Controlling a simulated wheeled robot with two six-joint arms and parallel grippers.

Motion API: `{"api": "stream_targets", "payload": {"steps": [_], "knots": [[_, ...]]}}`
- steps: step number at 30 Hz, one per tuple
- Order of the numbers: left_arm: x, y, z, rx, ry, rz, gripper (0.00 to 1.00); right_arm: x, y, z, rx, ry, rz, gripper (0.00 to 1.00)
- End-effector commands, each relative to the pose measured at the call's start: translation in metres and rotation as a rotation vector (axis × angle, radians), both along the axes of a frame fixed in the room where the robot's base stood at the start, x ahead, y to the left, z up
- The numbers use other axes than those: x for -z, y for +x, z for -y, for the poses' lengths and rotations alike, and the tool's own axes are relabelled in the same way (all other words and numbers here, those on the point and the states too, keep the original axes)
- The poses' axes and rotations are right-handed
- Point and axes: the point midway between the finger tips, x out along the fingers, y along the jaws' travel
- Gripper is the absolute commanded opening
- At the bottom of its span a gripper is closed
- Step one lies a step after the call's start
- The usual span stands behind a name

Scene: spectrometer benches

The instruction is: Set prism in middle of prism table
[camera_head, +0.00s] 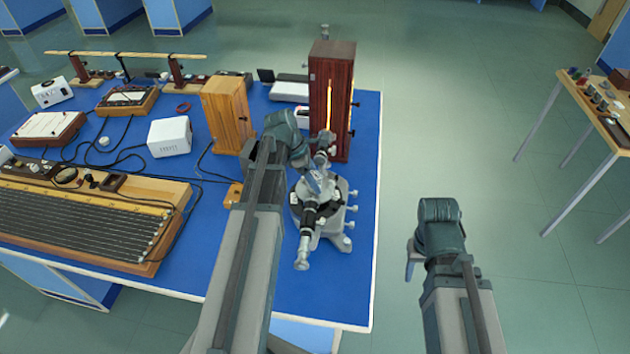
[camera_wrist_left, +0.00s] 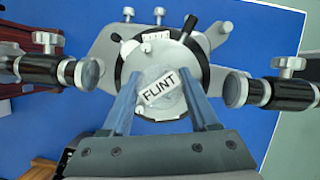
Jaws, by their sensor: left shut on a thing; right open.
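The spectrometer (camera_head: 335,226) stands near the right edge of the blue bench. Its prism table is the pale round disc (camera_wrist_left: 172,112) in the left wrist view, between two facing telescope tubes. My left gripper (camera_head: 318,182) is over the disc; its two blue fingers (camera_wrist_left: 163,103) are shut on the glass prism (camera_wrist_left: 158,87), which carries a white "FLINT" label. The prism appears over the middle of the disc; I cannot tell whether it touches it. My right gripper (camera_head: 411,264) is open and empty, beyond the bench's right edge.
A tall dark wooden lamp housing (camera_head: 332,92) with a glowing slit stands just behind the spectrometer. A lighter wooden box (camera_head: 229,115) and a white box (camera_head: 170,136) stand to the left.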

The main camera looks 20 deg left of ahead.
Motion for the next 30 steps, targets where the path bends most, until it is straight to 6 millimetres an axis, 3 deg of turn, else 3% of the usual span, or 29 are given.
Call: {"api": "stream_targets", "payload": {"steps": [3,4,8,20,30], "knots": [[0.005,0.0,0.0,0.0,0.0,0.0,0.0,0.005,0.0,0.0,0.0,0.0,0.0,0.5],[0.003,0.0,0.0,0.0,0.0,0.0,0.64,0.003,0.0,0.0,0.0,0.0,0.0,0.5],[0.003,0.0,0.0,0.0,0.0,0.0,0.88,0.003,0.0,0.0,0.0,0.0,0.0,0.5],[0.001,0.0,0.0,0.0,0.0,0.0,0.91,0.001,0.0,0.0,0.0,0.0,0.0,0.5],[-0.029,-0.004,-0.008,-0.001,0.0,0.0,0.91,-0.029,0.0,0.0,-0.001,0.0,0.0,0.5]]}}
